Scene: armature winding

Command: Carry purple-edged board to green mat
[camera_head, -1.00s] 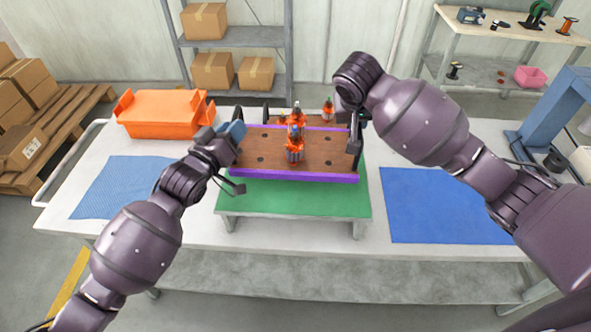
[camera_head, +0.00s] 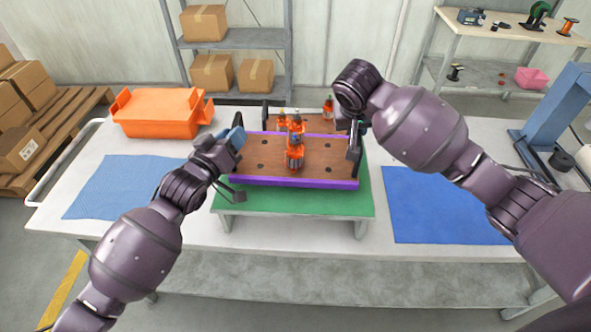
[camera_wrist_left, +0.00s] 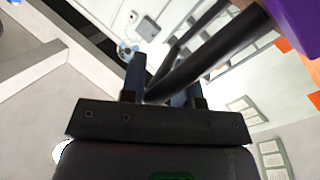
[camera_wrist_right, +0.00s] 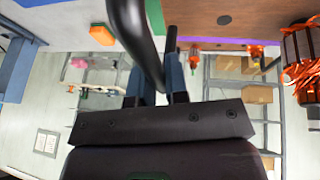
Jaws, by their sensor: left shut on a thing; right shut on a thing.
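The purple-edged board (camera_head: 283,172) is brown with dark holes and carries an orange-and-grey armature (camera_head: 295,152) near its middle. It shows over the green mat (camera_head: 290,204) on a low stand; I cannot tell whether it touches the mat. My left gripper (camera_head: 236,140) is shut on a black handle at the board's left end; the handle also shows between its fingers in the left wrist view (camera_wrist_left: 190,65). My right gripper (camera_head: 355,130) is shut on the handle at the right end, seen in the right wrist view (camera_wrist_right: 150,60).
A second brown board (camera_head: 318,123) with small orange-topped parts lies behind. An orange bin (camera_head: 160,116) stands at the back left. A light blue mat (camera_head: 120,188) lies left and a blue mat (camera_head: 440,206) right, both bare. A blue frame (camera_head: 550,118) stands at the right.

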